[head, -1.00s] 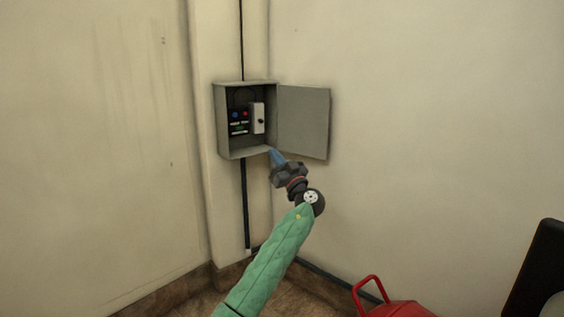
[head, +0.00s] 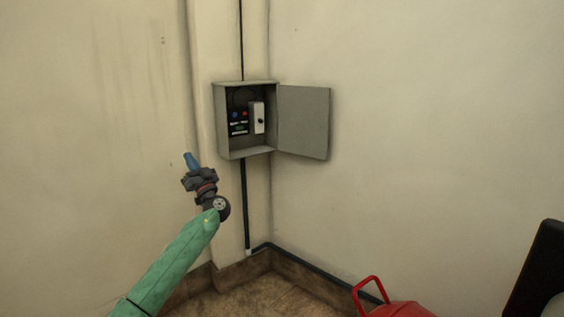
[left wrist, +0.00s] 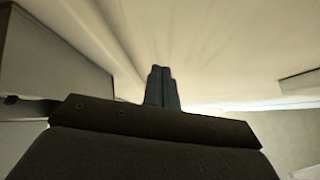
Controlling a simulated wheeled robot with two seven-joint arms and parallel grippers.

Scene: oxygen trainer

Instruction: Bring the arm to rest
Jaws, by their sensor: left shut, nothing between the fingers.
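My left arm, in a green sleeve (head: 175,262), reaches up from the bottom left in the head view. Its left gripper (head: 190,159) has blue fingers that point upward, held together with nothing between them. The gripper is left of and below the grey wall box, clear of it. In the left wrist view the two fingers (left wrist: 161,75) stand side by side, shut, against a pale wall or ceiling. My right gripper is not in view.
The grey box (head: 247,154) is on the corner wall, its door (head: 304,122) swung open to the right. Inside are a dark panel (head: 238,122) and a white switch unit (head: 257,118). A red object with a handle (head: 397,309) is at the bottom right. The left wall is bare.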

